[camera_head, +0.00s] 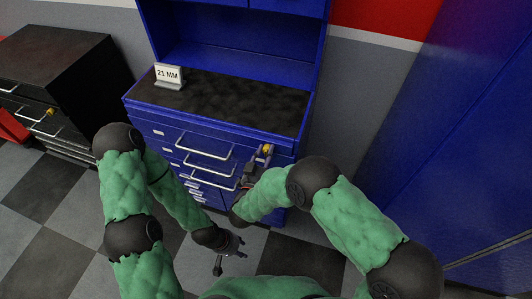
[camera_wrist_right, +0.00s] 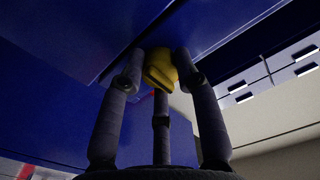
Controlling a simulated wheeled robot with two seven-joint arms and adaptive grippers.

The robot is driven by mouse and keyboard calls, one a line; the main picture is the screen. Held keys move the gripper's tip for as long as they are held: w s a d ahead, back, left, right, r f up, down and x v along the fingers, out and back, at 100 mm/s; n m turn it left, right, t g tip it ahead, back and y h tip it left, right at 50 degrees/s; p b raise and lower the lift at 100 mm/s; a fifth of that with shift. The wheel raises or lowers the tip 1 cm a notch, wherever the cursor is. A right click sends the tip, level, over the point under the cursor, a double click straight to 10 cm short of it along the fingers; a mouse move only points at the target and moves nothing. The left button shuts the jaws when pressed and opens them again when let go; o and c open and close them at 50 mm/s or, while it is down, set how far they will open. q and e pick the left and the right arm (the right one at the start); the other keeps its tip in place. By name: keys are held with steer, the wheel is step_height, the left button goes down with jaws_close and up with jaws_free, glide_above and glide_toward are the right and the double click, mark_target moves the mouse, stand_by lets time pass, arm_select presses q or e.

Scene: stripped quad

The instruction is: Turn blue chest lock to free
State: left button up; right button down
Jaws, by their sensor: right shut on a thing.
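The blue chest (camera_head: 215,150) stands in the middle of the head view, with several drawers with metal handles on its front. Its lock is a yellow knob (camera_head: 267,149) at the upper right of the drawer front. My right gripper (camera_head: 258,160) is at this lock, and its fingers partly hide it. In the right wrist view the dark fingers of my right gripper (camera_wrist_right: 160,75) close around the yellow lock (camera_wrist_right: 160,68). The lock's exact turn angle cannot be told. My left gripper (camera_head: 232,257) hangs low over the floor, apart from the chest, with its fingers spread and empty.
A black chest (camera_head: 60,65) with a yellow knob (camera_head: 50,112) stands at the left. A sign reading "21 MM" (camera_head: 168,76) stands on the blue chest's dark top. A large blue cabinet (camera_head: 450,120) is at the right. Checkered floor (camera_head: 70,210) is open at lower left.

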steer(key=c, duration=0.9)
jaws_free()
steer(key=v, duration=1.2)
